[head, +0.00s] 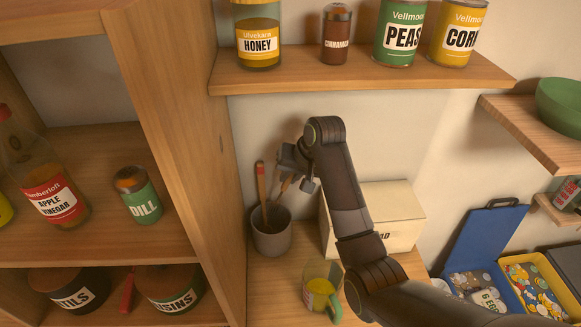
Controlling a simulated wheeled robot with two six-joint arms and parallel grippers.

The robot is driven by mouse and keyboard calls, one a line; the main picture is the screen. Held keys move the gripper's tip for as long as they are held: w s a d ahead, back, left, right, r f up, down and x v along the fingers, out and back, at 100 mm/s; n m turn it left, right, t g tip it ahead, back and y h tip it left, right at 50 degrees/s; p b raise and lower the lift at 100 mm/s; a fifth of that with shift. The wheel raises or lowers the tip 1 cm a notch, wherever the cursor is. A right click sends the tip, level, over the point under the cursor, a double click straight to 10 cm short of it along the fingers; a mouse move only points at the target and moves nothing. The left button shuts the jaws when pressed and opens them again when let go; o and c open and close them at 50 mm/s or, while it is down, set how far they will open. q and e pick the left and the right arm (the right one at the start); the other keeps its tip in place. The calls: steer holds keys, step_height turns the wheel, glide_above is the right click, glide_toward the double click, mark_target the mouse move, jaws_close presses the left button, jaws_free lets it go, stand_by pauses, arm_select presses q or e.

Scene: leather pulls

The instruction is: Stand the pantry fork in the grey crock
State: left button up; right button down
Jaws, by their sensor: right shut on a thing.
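The grey crock (271,235) stands on the wooden counter, left of the cream box. A wooden utensil (262,184) with a reddish handle end stands in it, leaning on its left side. My right gripper (296,183) is just above and right of the crock's mouth. It is shut on a thin brown handle (283,188), which I take for the pantry fork. The fork slants down toward the crock; its lower end is hard to make out, so I cannot tell how far inside it is. My left gripper is not in view.
A cream box (390,212) stands behind my right arm. A yellow and green mug (320,293) is on the counter in front. A shelf (360,76) with jars and cans hangs above. A tall cabinet side (190,150) closes off the left. A blue bin lid (486,235) is at right.

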mark_target(284, 191)
steer(key=f, duration=0.3)
steer(key=shift+a+b, duration=0.35)
steer(key=shift+a+f+b, duration=0.25)
steer(key=shift+f+b, duration=0.05)
steer(key=shift+f, duration=0.6)
steer(key=shift+a+f+b, duration=0.2)
steer(key=shift+f+b, duration=0.05)
steer(key=shift+f, duration=0.6)
steer(key=c, duration=1.3)
jaws_free()
steer(key=shift+r, duration=0.1)
steer(key=b+v, duration=0.1)
steer(key=v, duration=1.1)
steer(key=shift+s+b, duration=0.1)
steer(key=shift+b, duration=0.25)
